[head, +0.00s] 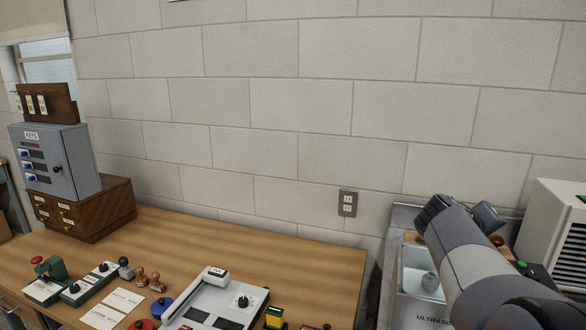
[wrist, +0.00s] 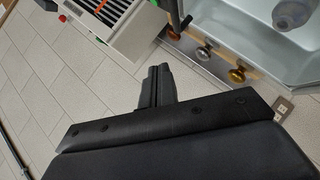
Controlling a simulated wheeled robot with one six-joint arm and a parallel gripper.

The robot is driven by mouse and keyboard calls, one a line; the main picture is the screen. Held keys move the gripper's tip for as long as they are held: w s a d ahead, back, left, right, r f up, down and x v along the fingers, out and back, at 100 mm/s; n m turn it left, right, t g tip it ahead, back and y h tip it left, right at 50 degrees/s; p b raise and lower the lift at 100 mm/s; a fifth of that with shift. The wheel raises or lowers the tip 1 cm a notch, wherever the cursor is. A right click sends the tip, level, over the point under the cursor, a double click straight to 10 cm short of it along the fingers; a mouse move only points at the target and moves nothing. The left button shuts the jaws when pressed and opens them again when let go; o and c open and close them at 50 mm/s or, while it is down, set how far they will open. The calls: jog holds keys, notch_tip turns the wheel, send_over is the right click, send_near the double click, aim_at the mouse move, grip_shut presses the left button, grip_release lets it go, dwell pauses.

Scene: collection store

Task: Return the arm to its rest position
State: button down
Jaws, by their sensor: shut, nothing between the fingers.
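My gripper (wrist: 159,70) shows in the wrist view as two dark fingers close together, shut with nothing between them. Beyond the fingers I see the pale block wall (wrist: 80,65). In the head view my grey arm rises from the lower right corner over the steel sink unit marked "ULTRASO…" (head: 412,312) and hides part of it. I cannot make out the fingers in the head view.
A white vented box (head: 556,235) stands right of my arm. A wooden desk (head: 300,250) at left carries a grey key cabinet (head: 62,160), a wooden drawer box (head: 90,207), stamps and a white device (head: 215,305). Several knobs (wrist: 205,53) line the sink's edge.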

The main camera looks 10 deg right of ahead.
jog(key=w+a+r+n+h+p, duration=0.3)
jog(key=a+r, duration=0.3)
jog(key=a, duration=0.3)
jog(key=shift+w+a+h, duration=0.15)
jog(key=shift+w+h, duration=0.45)
jog(key=shift+w, duration=0.2)
jog(key=shift+r, duration=0.15)
